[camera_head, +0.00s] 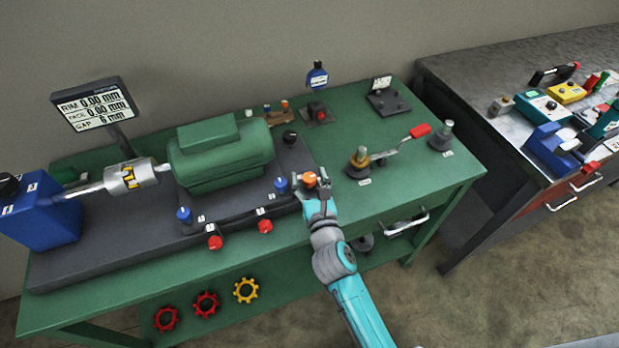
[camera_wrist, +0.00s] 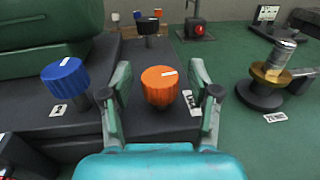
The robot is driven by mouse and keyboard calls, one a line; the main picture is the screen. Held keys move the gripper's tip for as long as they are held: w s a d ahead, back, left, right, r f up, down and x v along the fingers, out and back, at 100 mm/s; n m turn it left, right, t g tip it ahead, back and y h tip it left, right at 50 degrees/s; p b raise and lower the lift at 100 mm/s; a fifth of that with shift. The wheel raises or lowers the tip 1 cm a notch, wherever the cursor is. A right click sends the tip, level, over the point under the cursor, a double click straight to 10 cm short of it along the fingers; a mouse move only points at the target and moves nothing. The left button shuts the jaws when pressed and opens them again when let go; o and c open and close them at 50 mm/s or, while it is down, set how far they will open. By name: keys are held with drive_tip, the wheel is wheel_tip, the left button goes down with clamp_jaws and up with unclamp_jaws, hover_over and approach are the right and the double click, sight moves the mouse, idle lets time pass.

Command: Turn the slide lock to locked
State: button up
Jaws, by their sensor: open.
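The orange ribbed knob (camera_wrist: 160,86) with a white mark on top stands between the two open fingers of my gripper (camera_wrist: 160,95) in the wrist view. I see a gap on each side of it. A label beside it is partly hidden by the right finger, so I cannot read it in full or confirm that this knob is the slide lock. In the head view the same orange knob (camera_head: 309,179) sits at the right front corner of the dark base plate (camera_head: 110,247), with my gripper (camera_head: 317,190) around it.
A blue knob (camera_wrist: 65,78) stands left of my gripper. A black knob (camera_wrist: 148,26) is behind. A brass-collared post (camera_wrist: 268,75) stands at right on the green bench (camera_head: 410,190). The green motor (camera_head: 219,155) rises at the left. Bench room right of the plate is partly clear.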

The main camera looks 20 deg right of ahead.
clamp_jaws()
drive_tip(key=shift+a+f+m+h, duration=0.1)
drive_tip(key=shift+m+h, duration=0.3)
drive_tip(key=shift+h, duration=0.2)
drive_tip(key=shift+m+h, duration=0.4)
drive_tip(key=shift+h, duration=0.2)
unclamp_jaws()
drive_tip(key=v, duration=1.2)
drive_tip(key=shift+r, duration=0.35)
